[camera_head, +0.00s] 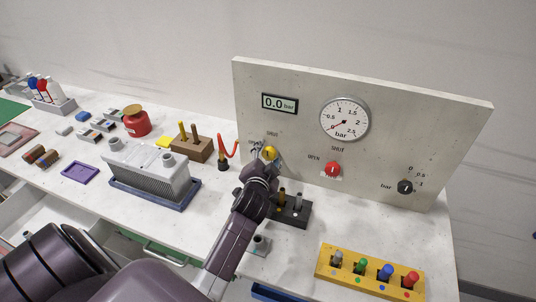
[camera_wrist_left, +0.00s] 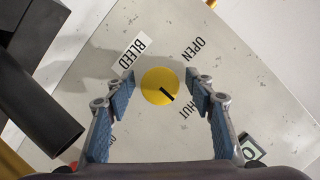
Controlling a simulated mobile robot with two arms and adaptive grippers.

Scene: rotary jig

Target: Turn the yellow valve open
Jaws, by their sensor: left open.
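The yellow valve (camera_head: 270,153) is a round knob on the grey upright panel (camera_head: 300,85), left of the red valve. In the left wrist view the yellow valve (camera_wrist_left: 160,87) shows face-on with a black pointer line aimed toward the SHUT label. The OPEN and BLEED labels are printed around it. My left gripper (camera_head: 262,158) is at the panel, by the yellow valve. In the left wrist view its two blue-padded fingers (camera_wrist_left: 163,90) are open, one on each side of the knob, with a gap on both sides. My right gripper is not in view.
The panel also carries a red valve (camera_head: 333,169), a black knob (camera_head: 405,187), a round gauge (camera_head: 345,119) and a display (camera_head: 280,103) reading 0.0 bar. A dark block with pegs (camera_head: 292,211) stands below my left gripper. A yellow rack (camera_head: 368,272) stands front right.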

